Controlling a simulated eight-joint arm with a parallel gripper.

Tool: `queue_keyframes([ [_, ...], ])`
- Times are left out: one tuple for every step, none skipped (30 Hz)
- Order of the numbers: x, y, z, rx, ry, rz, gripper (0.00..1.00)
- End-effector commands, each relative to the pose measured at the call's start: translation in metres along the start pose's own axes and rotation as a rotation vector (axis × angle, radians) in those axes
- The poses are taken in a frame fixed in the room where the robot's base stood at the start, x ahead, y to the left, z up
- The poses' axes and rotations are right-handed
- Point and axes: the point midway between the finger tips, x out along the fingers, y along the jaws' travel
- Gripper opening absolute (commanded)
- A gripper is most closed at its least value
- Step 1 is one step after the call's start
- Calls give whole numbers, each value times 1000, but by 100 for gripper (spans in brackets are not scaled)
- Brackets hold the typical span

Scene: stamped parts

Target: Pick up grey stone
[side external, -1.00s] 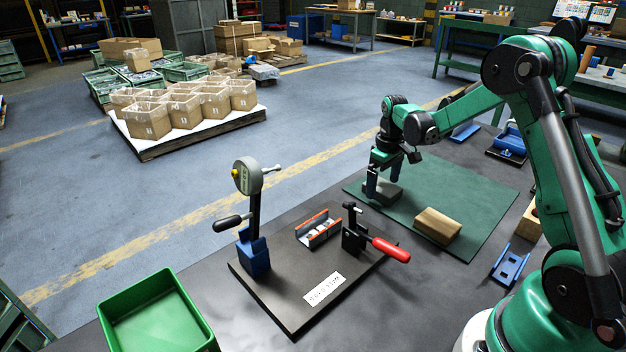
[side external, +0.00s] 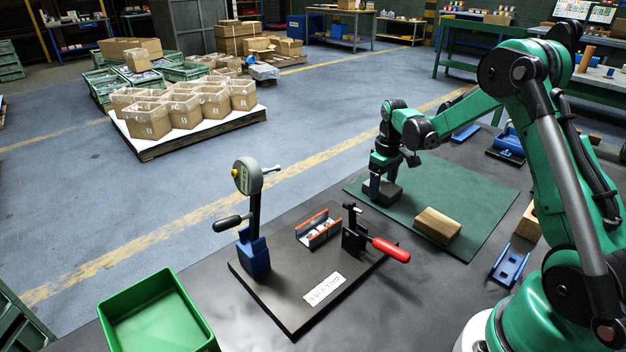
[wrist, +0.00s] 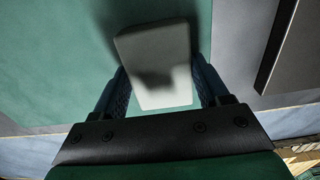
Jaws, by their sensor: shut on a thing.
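The grey stone (side external: 388,193) is a dark grey block near the left part of the green mat (side external: 470,196). My gripper (side external: 376,190) is over it, with its fingers down at the block. In the wrist view the stone (wrist: 158,60) lies between the two blue fingers of my gripper (wrist: 160,92), which are shut on its sides. Its near end looks pale and a dark shadow falls across its middle. I cannot tell whether it is clear of the mat.
A wooden block (side external: 438,224) lies on the mat, right of the stone. A black base plate (side external: 285,315) with a lever press (side external: 250,200) and a red-handled clamp (side external: 385,248) stands to the left. A green bin (side external: 155,315) is at the front left.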

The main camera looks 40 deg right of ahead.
Motion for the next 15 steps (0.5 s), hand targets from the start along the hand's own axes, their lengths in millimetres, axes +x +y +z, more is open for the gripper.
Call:
queue_keyframes([
  [-2, 0, 0, 0, 0, 0, 0],
  [-4, 0, 0, 0, 0, 0, 0],
  [-7, 0, 0, 0, 0, 0, 0],
  [-10, 0, 0, 0, 0, 0, 0],
  [-14, 0, 0, 0, 0, 0, 0],
  [-19, 0, 0, 0, 0, 0, 0],
  [-25, 0, 0, 0, 0, 0, 0],
  [-31, 0, 0, 0, 0, 0, 0],
  [-41, 0, 0, 0, 0, 0, 0],
  [-51, 0, 0, 0, 0, 0, 0],
  [-60, 0, 1, 0, 0, 0, 0],
  [-73, 0, 0, 0, 0, 0, 0],
  [-83, 0, 0, 0, 0, 0, 0],
  [-92, 0, 1, 0, 0, 0, 0],
  [-104, 0, 0, 0, 0, 0, 0],
])
